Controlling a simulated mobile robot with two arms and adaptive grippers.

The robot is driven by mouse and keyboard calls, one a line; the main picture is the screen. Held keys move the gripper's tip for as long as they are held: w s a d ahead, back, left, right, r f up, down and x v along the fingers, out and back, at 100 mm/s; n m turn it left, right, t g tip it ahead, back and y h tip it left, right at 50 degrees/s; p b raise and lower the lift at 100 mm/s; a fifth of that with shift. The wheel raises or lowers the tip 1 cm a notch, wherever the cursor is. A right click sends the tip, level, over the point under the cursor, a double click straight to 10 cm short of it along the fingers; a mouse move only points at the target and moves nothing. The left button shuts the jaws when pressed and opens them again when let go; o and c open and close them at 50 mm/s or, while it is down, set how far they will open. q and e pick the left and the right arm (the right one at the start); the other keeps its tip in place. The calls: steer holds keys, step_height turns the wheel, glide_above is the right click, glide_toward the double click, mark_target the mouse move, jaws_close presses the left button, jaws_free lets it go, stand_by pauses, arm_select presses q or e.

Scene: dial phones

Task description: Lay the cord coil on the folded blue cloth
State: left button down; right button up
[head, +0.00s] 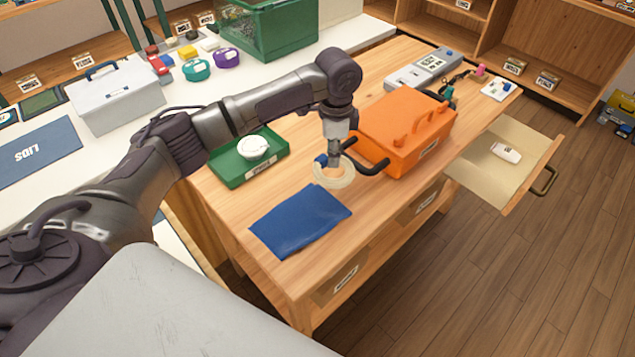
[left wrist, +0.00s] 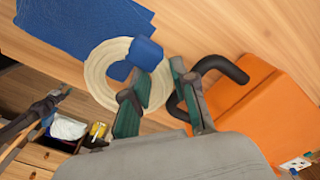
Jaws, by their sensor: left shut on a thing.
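The cord coil (head: 334,185) is a cream ring with a blue tab. My left gripper (head: 335,158) is shut on the coil at its blue tab (left wrist: 144,53), with the ring hanging below the fingers in the head view. The folded blue cloth (head: 300,218) lies flat on the wooden table, nearer its front left end. The coil is beyond the cloth and slightly right of it, seemingly above the table. The left wrist view also shows the cream ring (left wrist: 94,75) close to the blue cloth (left wrist: 75,25). My right gripper is not in view.
An orange case (head: 405,130) with black handles stands just right of the coil, close to my gripper. A green tray (head: 232,176) holding a white round part lies to the left. An open drawer (head: 480,181) juts out at right. Bare wood surrounds the cloth.

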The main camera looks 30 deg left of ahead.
arm_select(q)
glide_above(317, 197)
steer(key=w, duration=0.1)
step_height(317, 197, down, 3)
steer(key=shift+r+p, duration=0.1)
steer(key=shift+p, duration=0.3)
steer(key=shift+s+f, duration=0.3)
steer(key=shift+f, duration=0.2)
step_height(317, 197, down, 2)
steer(key=shift+f, duration=0.8)
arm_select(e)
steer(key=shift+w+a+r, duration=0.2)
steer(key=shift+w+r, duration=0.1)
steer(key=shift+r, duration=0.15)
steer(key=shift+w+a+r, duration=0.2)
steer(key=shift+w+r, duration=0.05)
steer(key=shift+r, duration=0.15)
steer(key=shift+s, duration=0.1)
arm_select(q)
steer(key=shift+f+p, duration=0.15)
steer(key=shift+p, duration=0.15)
steer(key=shift+s+f, duration=0.15)
steer(key=shift+f, duration=0.25)
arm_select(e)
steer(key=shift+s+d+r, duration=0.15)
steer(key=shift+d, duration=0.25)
